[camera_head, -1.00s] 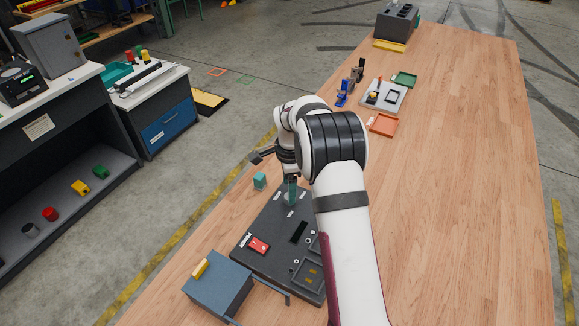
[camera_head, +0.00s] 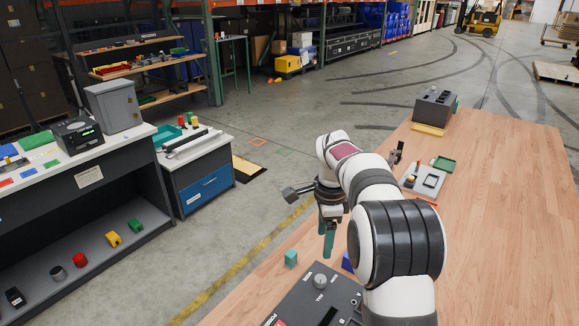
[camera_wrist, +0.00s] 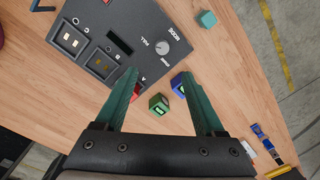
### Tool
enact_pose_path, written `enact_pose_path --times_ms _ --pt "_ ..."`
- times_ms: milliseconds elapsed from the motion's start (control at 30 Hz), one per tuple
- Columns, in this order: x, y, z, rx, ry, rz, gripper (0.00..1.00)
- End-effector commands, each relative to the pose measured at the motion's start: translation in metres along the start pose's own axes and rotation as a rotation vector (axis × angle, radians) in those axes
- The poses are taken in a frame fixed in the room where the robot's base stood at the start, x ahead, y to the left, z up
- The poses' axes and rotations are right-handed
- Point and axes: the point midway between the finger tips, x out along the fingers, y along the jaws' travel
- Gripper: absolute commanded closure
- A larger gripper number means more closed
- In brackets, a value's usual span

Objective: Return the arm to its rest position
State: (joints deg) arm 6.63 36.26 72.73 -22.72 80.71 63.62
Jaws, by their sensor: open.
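My gripper (camera_head: 328,240) hangs at the end of my bent arm, above the table's left part and beyond the dark control panel (camera_head: 300,303). In the wrist view my gripper (camera_wrist: 161,78) has its two green fingers spread wide, with nothing held. A dark green cube (camera_wrist: 158,104) and a blue cube (camera_wrist: 178,85) show between the fingers, lower down on the wooden table. The panel (camera_wrist: 110,35) with its round grey knob (camera_wrist: 162,47) lies beyond the fingers in that view. In the head view my arm hides part of the table.
A teal cube (camera_head: 291,258) stands near the table's left edge, beside the panel. The table's right side (camera_head: 500,230) is clear. A shelf bench (camera_head: 95,185) stands at left.

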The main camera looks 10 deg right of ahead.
Motion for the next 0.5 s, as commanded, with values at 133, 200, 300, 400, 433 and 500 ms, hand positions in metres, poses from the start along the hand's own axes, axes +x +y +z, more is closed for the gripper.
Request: enact_pose_path --times_ms 133,200,300,400,433,500 --pt "-0.048 0.072 0.023 -0.254 -0.038 0.004 0.29" --pt "-0.068 0.135 0.038 -0.454 -0.068 0.006 0.29" --pt "-0.074 0.225 0.054 -0.726 -0.112 0.002 0.29" --pt "-0.062 0.297 0.063 -0.942 -0.148 -0.008 0.29" --pt "-0.057 0.313 0.065 -0.993 -0.157 -0.011 0.29" --pt "-0.047 0.34 0.067 -1.079 -0.172 -0.016 0.29"
